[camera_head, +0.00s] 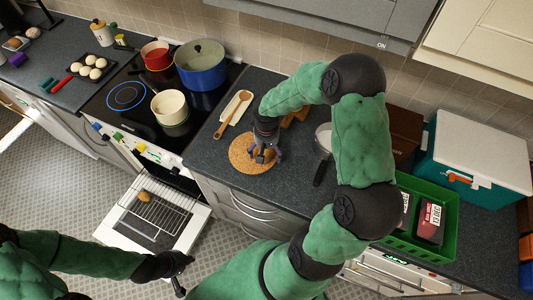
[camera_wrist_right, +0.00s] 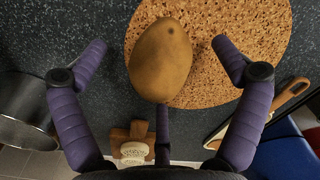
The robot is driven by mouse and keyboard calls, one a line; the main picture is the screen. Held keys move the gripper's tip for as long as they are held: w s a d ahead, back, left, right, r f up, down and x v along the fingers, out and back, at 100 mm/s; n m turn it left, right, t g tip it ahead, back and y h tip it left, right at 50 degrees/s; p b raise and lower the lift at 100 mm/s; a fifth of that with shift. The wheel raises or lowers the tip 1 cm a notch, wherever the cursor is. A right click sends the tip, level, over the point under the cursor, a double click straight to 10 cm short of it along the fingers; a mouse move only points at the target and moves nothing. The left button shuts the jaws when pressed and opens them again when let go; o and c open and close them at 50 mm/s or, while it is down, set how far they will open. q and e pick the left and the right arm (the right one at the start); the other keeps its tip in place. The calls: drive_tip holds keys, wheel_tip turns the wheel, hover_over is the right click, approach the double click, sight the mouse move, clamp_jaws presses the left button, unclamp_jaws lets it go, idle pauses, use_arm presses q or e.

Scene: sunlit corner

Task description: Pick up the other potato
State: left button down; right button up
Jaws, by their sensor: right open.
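A brown potato (camera_wrist_right: 160,62) lies on the round cork mat (camera_wrist_right: 235,75) in the right wrist view. My right gripper (camera_wrist_right: 160,45) is open, with its purple fingers spread to the sides of the potato and apart from it. In the head view my right gripper (camera_head: 264,158) is over the cork mat (camera_head: 238,160) and hides that potato. Another potato (camera_head: 144,196) rests on the wire rack (camera_head: 165,218) of the open oven. My left gripper (camera_head: 180,275) is low, near the lower right of the oven door; its fingers are too small and dark to read.
A wooden spoon (camera_head: 233,112) lies behind the mat, and a pan (camera_head: 323,140) stands to its right. Pots, including a blue one (camera_head: 201,70), stand on the hob. A green crate (camera_head: 445,245) and a teal-white cooler (camera_head: 470,150) fill the right counter. The oven door (camera_head: 190,230) hangs open.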

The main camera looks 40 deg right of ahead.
drive_tip(key=shift+f, duration=0.8)
drive_tip(key=c, duration=1.4)
drive_tip(key=shift+c, duration=0.2)
